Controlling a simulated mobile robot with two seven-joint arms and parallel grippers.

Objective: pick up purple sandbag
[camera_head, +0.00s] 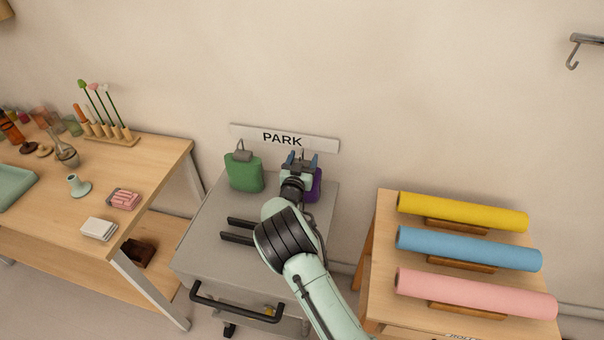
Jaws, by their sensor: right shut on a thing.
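The purple sandbag (315,188) is at the back right of the grey cart (204,244), below the PARK sign. My right gripper (299,160) is over it and shut on it; my own wrist and arm hide most of the bag. I cannot tell whether the bag touches the cart top. A green sandbag (245,174) with a grey handle stands upright to the left of the purple one, apart from it. My left gripper is not in view.
Two dark bars (238,230) lie on the cart, which has a black front handle (236,308). A wooden table (152,170) with small props stands left. A wooden stand at right holds yellow (462,213), blue (468,249) and pink (475,293) rolls. The wall is close behind.

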